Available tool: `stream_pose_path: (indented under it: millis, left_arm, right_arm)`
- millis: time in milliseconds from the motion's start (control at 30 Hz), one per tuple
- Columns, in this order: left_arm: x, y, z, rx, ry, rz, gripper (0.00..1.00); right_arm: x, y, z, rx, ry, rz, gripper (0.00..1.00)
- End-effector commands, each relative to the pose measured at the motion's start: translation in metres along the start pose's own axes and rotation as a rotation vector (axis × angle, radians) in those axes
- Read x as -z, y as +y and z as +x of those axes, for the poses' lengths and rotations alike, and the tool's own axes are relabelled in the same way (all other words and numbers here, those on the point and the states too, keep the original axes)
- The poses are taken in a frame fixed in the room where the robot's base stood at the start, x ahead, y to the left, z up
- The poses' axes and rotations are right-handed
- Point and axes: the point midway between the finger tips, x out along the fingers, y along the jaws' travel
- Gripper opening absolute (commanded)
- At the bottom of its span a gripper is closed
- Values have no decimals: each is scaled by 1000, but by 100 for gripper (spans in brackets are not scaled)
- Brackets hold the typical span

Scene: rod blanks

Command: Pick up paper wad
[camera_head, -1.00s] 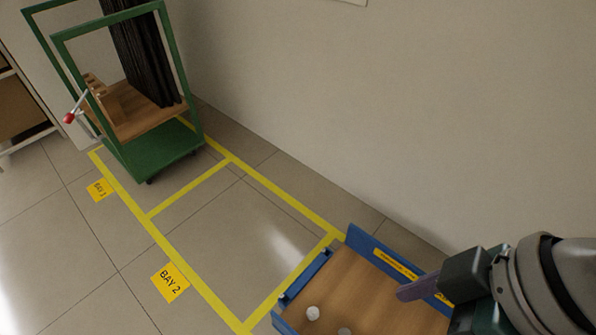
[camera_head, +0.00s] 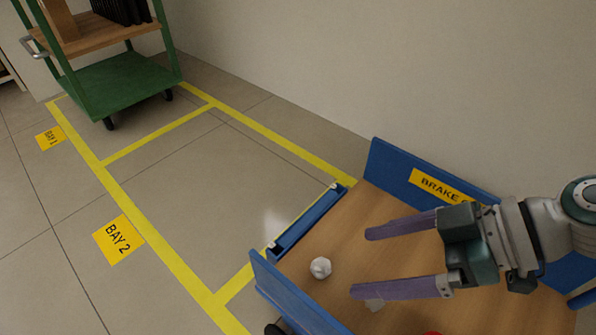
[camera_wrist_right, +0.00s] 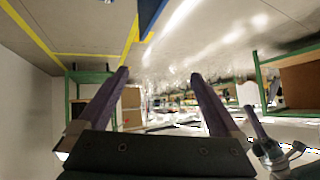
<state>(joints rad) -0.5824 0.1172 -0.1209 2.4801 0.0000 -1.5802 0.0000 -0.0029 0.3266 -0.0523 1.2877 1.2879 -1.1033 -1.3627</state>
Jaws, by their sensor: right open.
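A crumpled white paper wad (camera_head: 320,268) lies on the wooden deck of a blue-sided cart (camera_head: 345,226) in the head view. My right gripper (camera_head: 362,263) is open and empty, reaching in from the right over the deck. Its fingertips point left, to the right of the first wad and apart from it. The right wrist view shows the two spread fingers (camera_wrist_right: 160,75) with nothing between them. My left gripper is out of view.
The cart has a raised blue back wall with a BRAKE label (camera_head: 440,186) and a blue left edge (camera_head: 308,222). A red thing (camera_head: 432,333) shows at the bottom edge. A green cart (camera_head: 120,82) stands far left. The yellow-marked floor bay between is clear.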

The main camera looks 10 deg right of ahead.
Motion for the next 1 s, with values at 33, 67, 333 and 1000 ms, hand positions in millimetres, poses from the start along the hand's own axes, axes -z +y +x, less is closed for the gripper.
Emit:
stream_pose_path:
  millis: [33,67,333,1000]
  left_arm:
    - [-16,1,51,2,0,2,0]
    - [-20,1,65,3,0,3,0]
    - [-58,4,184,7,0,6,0]
    - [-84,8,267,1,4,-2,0]
  right_arm:
    - [-39,17,32,-15,21,-4,100]
    - [-49,24,40,-25,34,-7,100]
    - [-136,88,105,-129,141,-31,100]
    - [-173,139,174,-225,203,-44,100]
